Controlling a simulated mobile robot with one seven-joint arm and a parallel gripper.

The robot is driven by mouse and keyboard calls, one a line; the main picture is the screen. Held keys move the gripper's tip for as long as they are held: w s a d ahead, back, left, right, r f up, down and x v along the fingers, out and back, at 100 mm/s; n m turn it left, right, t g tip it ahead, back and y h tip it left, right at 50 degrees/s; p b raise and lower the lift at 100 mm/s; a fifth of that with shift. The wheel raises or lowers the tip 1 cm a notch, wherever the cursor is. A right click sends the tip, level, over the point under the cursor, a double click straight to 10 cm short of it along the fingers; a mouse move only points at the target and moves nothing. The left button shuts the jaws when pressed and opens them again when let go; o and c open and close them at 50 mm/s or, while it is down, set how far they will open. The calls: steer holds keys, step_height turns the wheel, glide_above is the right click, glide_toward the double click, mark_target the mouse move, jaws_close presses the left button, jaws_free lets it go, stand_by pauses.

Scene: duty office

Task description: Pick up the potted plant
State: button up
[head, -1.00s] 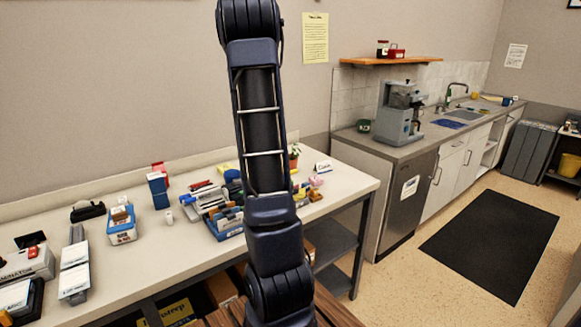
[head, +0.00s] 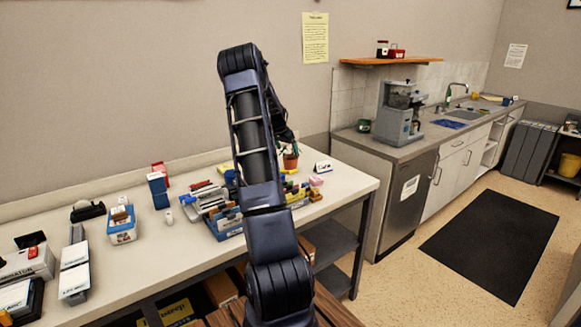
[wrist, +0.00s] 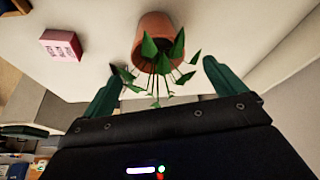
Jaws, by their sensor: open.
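The potted plant is a small terracotta pot (head: 291,162) with green leaves, standing near the back right of the long table. In the wrist view the pot (wrist: 155,30) is at the top centre, with its pointed leaves spreading toward me. My gripper (wrist: 162,68) is open, with one dark green finger on each side of the leaves. The pot is beyond the fingertips, and nothing is held. In the head view my gripper (head: 287,138) is partly hidden behind my arm, just above the plant; its fingers are not clear there.
A pink box (wrist: 61,46) stands left of the plant in the wrist view. A blue organizer (head: 228,225) and several small items crowd the table left of the plant. A small white sign (head: 323,167) is right of it. The wall runs close behind.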

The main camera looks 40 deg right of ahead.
mark_target(291, 164)
steer(key=x, duration=0.9)
steer(key=shift+s+d, duration=0.1)
steer(key=shift+s, duration=0.05)
steer(key=shift+r, duration=0.1)
steer(key=c, duration=1.4)
steer(key=shift+o, duration=0.2)
